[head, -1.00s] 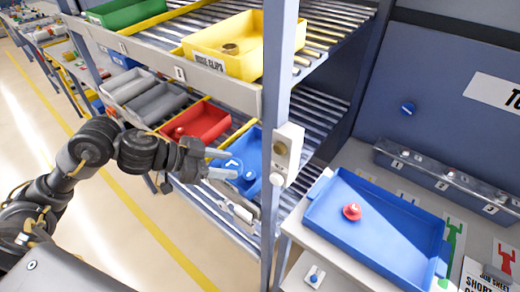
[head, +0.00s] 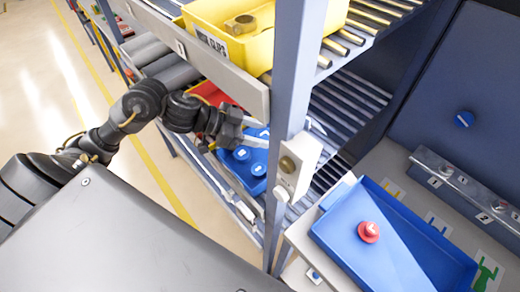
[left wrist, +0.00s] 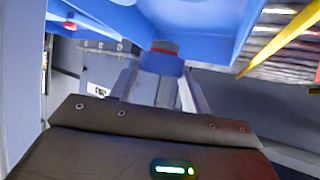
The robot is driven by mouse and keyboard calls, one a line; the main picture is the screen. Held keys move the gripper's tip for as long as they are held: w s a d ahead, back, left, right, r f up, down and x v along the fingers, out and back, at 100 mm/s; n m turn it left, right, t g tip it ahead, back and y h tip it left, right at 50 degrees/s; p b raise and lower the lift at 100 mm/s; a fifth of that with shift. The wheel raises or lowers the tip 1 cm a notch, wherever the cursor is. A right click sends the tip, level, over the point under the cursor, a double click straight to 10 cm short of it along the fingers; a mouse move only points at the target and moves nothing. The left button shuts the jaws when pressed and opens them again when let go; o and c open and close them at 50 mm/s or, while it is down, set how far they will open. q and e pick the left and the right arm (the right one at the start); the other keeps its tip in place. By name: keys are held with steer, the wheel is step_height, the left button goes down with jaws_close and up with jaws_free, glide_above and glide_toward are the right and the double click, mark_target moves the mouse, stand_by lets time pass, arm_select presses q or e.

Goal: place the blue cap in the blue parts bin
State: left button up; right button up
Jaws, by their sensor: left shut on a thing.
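My left gripper (head: 262,138) reaches in from the left over the blue parts bin (head: 238,182) on the lower rack level. Its fingertips run up to the grey rack post, which hides what they hold in the head view. In the left wrist view my left gripper (left wrist: 160,85) is shut on a blue cap (left wrist: 160,64) with a red band at its far end. Blue pieces (head: 259,169) lie in the bin below the fingers. Whether the held cap touches the bin cannot be told. My right gripper is out of view.
The upright rack post (head: 292,110) with a white box (head: 297,165) stands right beside the fingers. A yellow bin (head: 215,42) sits above, and a red bin (head: 208,92) is next to the blue one. A blue tray (head: 335,232) with a red cap (head: 368,231) lies on the right bench.

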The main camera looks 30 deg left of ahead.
arm_select(q)
step_height(320, 180, down, 2)
steer(key=shift+f, duration=0.1)
steer(key=shift+f+b, duration=0.3)
steer(key=shift+f, duration=1.6)
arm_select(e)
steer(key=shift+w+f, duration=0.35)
arm_select(q)
steer(key=o, duration=0.7)
steer(key=shift+c, duration=0.2)
steer(key=b+v, duration=0.1)
steer(key=v, duration=1.1)
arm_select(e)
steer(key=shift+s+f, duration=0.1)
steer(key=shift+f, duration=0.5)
